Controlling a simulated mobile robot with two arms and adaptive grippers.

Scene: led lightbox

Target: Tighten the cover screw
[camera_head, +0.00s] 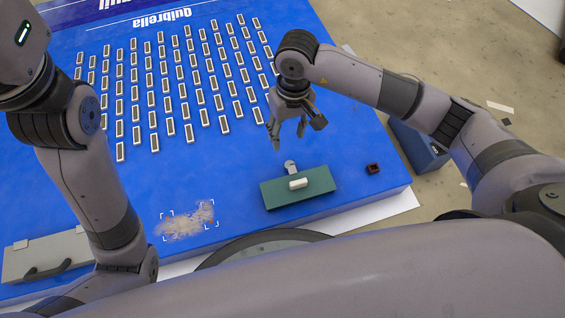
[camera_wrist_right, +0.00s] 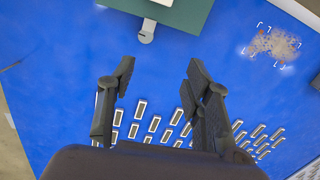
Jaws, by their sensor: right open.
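A green rectangular panel (camera_head: 322,181) lies near the front edge of the blue table, with a small white block (camera_head: 298,183) on top. A pale grey rounded piece (camera_head: 291,166) sticks out from its far edge; it also shows in the right wrist view (camera_wrist_right: 147,32). I cannot make out a distinct cover screw. My right gripper (camera_head: 295,127) is open and empty, pointing down above the table beyond the panel. In the right wrist view its fingers (camera_wrist_right: 160,72) are spread apart, with bare blue surface between their tips. My left arm shows on the left, but its gripper is out of view.
Several rows of small light modules (camera_head: 185,90) cover the far left and middle of the blue table (camera_head: 355,125). A small dark red box (camera_head: 373,168) sits right of the panel. A marked brownish patch (camera_head: 187,220) and a grey case (camera_head: 45,258) lie to the left.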

